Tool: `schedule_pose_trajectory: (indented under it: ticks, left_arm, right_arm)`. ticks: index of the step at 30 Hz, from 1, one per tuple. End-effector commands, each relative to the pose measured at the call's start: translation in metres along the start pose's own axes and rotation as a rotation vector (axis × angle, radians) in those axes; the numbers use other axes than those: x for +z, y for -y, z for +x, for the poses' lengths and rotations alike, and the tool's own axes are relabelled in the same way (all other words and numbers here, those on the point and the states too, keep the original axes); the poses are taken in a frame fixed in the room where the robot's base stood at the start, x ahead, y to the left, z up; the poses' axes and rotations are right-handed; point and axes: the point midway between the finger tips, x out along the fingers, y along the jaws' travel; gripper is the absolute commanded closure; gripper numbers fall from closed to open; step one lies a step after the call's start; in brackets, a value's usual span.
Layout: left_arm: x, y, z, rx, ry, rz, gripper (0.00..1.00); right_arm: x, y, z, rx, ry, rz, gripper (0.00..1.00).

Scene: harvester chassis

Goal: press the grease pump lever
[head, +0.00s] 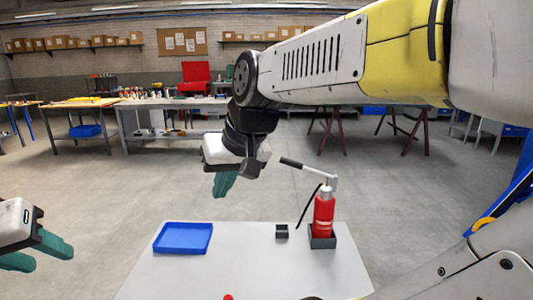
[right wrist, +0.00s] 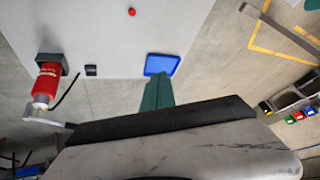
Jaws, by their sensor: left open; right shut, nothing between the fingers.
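The red grease pump (head: 323,212) stands upright in a dark holder (head: 322,238) on the right part of the grey table (head: 230,262). Its lever (head: 305,168) runs up and to the left from the silver head, ending in a black grip. My right gripper (head: 223,186) is shut and empty, pointing down, left of the lever's grip and apart from it in the head view. In the right wrist view the pump (right wrist: 46,82) is at the left, and my shut green fingers (right wrist: 157,92) are in the middle. My left gripper (head: 40,255) is at the far left, open, away from the pump.
A blue tray (head: 183,239) lies on the table's left part. A small dark block (head: 282,231) stands left of the pump, with a thin black hose nearby. A red round thing (head: 228,297) is at the table's near edge. Workbenches stand far back.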

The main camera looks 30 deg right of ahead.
Motion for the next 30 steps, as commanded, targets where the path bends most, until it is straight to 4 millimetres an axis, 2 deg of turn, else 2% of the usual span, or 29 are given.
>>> schedule_pose_trajectory:
  ticks: [1,5,6,8,9,12,15,19,21,24,30]
  left_arm:
    - [0.0,0.0,0.0,0.0,0.0,0.0,0.56]
    - [0.0,0.0,0.0,0.0,0.0,0.0,0.56]
    - [0.0,0.0,0.0,0.0,0.0,0.0,0.56]
    - [0.0,0.0,0.0,0.0,0.0,0.0,0.56]
    - [0.0,0.0,0.0,0.0,0.0,0.0,0.56]
    - [0.0,0.0,0.0,0.0,0.0,0.0,0.56]
    - [0.0,0.0,0.0,0.0,0.0,0.0,0.56]
    - [0.0,0.0,0.0,0.0,0.0,0.0,0.56]
    - [0.0,0.0,0.0,0.0,0.0,0.0,0.56]
    - [0.0,0.0,0.0,0.0,0.0,0.0,0.56]
    - [0.0,0.0,0.0,0.0,0.0,0.0,0.56]
  right_arm:
    - [-0.026,-0.015,-0.005,0.022,0.018,0.048,1.0]
    - [-0.096,-0.066,-0.018,0.062,0.074,0.182,1.0]
    - [-0.115,-0.086,-0.021,0.068,0.092,0.226,1.0]
    - [-0.141,-0.12,-0.024,0.075,0.114,0.289,1.0]
    - [-0.156,-0.144,-0.026,0.075,0.127,0.33,1.0]
    - [-0.18,-0.204,-0.031,0.069,0.15,0.423,1.0]
    - [-0.19,-0.257,-0.035,0.058,0.162,0.496,1.0]
    - [-0.191,-0.302,-0.041,0.046,0.166,0.554,1.0]
    - [-0.191,-0.315,-0.042,0.041,0.166,0.57,1.0]
    - [-0.19,-0.323,-0.043,0.037,0.167,0.58,1.0]
    - [-0.19,-0.323,-0.044,0.038,0.167,0.58,1.0]
